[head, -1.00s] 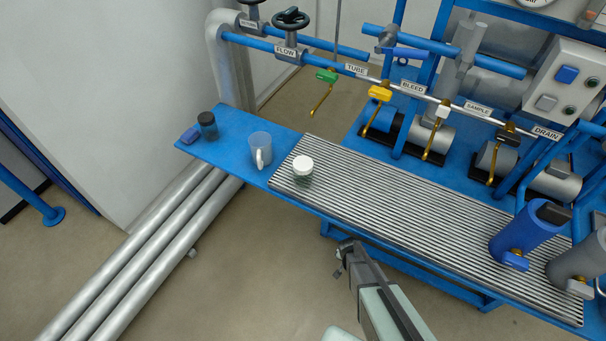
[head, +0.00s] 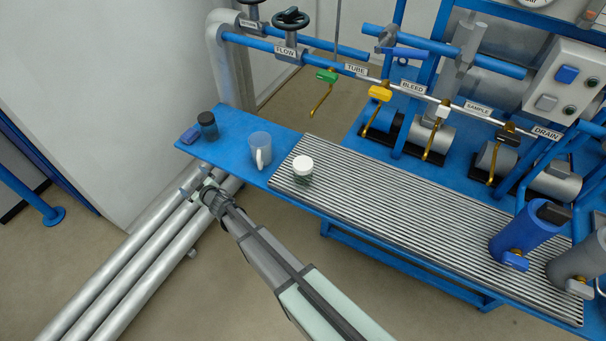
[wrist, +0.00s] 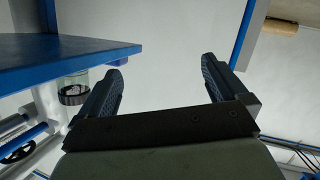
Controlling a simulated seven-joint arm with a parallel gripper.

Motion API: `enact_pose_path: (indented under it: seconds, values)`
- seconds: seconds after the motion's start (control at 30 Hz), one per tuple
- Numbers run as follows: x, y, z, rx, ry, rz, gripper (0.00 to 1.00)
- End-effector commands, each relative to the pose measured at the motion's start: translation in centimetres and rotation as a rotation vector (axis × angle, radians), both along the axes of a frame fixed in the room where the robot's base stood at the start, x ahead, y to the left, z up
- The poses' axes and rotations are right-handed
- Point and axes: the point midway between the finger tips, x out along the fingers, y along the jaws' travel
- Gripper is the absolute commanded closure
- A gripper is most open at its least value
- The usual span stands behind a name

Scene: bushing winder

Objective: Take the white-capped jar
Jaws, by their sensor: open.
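The white-capped jar (head: 302,168) stands upright on the left end of the ribbed grey mat in the head view. Its body is clear or dark glass. My gripper (head: 203,188) is left of the jar, off the front edge of the blue bench, over the silver pipes. In the wrist view my gripper (wrist: 163,68) has its two dark fingers spread apart with nothing between them. The white-capped jar does not show in the wrist view.
A dark-capped jar (head: 207,124) and a small blue block (head: 190,135) sit at the bench's left end. The ribbed mat (head: 400,215) is largely clear. A blue cylinder (head: 530,232) stands at its right.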

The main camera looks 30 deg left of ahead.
Motion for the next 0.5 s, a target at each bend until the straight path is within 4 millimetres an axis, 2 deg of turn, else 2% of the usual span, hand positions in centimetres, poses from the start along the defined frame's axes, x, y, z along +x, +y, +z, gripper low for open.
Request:
enact_pose_path:
  seconds: [0.03, 0.1, 0.2, 0.3, 0.5]
  values:
    - [-1.7, 1.8, 3.2, 0.058, -0.006, 0.036, 0.01]
    - [-3.9, 3.7, 7.1, 0.136, -0.005, 0.082, 0.01]
    - [-6.5, 5.6, 11.6, 0.224, -0.002, 0.134, 0.01]
    - [-8.5, 6.8, 15.0, 0.288, -0.001, 0.172, 0.01]
    - [-11.2, 8.1, 20.1, 0.381, 0.003, 0.223, 0.01]
